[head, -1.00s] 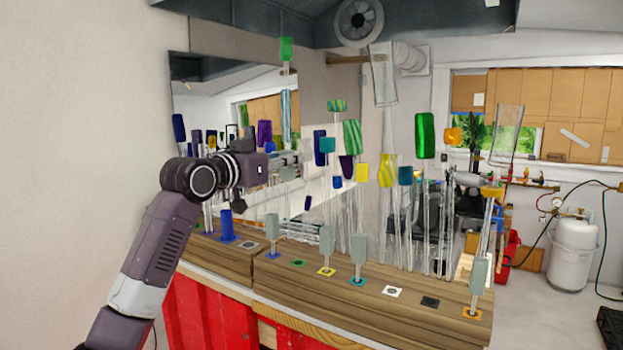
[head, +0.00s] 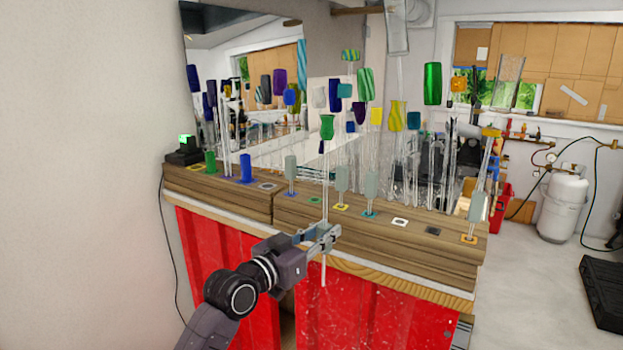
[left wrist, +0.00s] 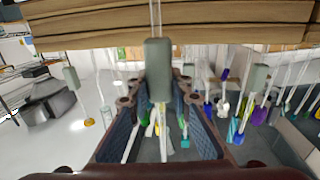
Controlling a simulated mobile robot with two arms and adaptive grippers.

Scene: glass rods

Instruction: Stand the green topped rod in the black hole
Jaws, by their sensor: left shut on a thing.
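The green topped rod, a thin clear glass rod with a flared green top (head: 327,128), stands upright in my left gripper (head: 326,238). The gripper is shut on the rod below its middle, in front of the bench's front edge, and the rod's lower end hangs free below the jaws. The black hole (head: 433,232) is a dark square plate on the bench top, to the right of the gripper and apart from the rod. In the left wrist view my left gripper's fingers (left wrist: 163,115) show, but the held rod is hard to pick out there. My right gripper is not in view.
The wooden bench (head: 380,250) carries several standing rods with grey blocks (head: 342,180) near its front row. A white hole plate (head: 400,221) lies left of the black one. Taller coloured rods crowd behind. An orange plate holds a grey-blocked rod (head: 475,207) to the right.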

